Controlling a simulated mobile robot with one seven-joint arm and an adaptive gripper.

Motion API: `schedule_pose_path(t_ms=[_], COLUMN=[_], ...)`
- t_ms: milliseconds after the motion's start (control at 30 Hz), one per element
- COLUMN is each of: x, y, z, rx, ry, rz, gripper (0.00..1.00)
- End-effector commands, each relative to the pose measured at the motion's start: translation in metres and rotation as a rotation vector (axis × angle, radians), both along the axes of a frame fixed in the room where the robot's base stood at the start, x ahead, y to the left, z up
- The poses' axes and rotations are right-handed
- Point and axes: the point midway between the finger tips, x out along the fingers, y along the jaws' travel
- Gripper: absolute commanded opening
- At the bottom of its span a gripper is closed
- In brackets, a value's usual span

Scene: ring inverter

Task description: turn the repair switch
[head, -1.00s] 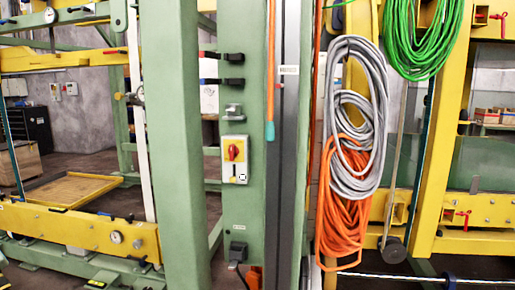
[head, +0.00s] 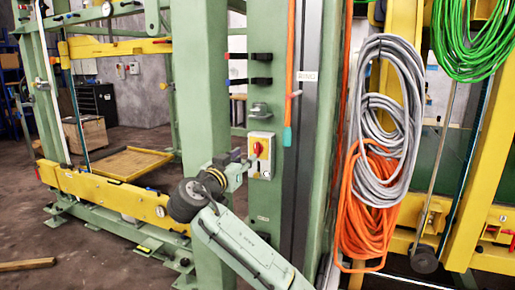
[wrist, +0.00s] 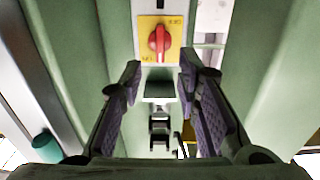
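The red rotary repair switch (head: 257,148) sits on a yellow plate on a small box fixed to the green post. It also shows in the wrist view (wrist: 158,40), on its yellow plate (wrist: 175,47) near the top, with its handle upright in the picture. My gripper (head: 240,161) is just left of and in front of the switch box in the head view. In the wrist view my gripper (wrist: 159,80) has its two dark fingers spread apart with nothing between them. The switch lies beyond the fingertips, roughly centred; no contact is visible.
Black handles (head: 261,81) and a grey bracket (head: 259,108) stick out of the post above the switch. An orange tube (head: 290,60) runs to its right, then grey (head: 385,110) and orange (head: 370,200) cable coils. A thick green column (head: 201,90) stands to the left.

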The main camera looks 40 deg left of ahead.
Motion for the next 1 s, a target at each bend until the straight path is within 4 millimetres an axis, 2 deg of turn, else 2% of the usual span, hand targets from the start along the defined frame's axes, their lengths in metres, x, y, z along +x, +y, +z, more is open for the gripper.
schedule_pose_path(t_ms=[33,200,400,767,1000], x=[0.011,0.041,0.063,0.069,0.069], y=[0.001,0.009,0.015,0.017,0.017], z=[0.004,0.004,0.002,0.000,0.000], rx=[-0.004,-0.003,-0.002,0.000,0.000], ry=[0.000,-0.001,-0.001,0.000,0.000], rz=[-0.005,-0.002,0.001,0.003,0.003], gripper=[0.30,0.30,0.30,0.30,0.15])
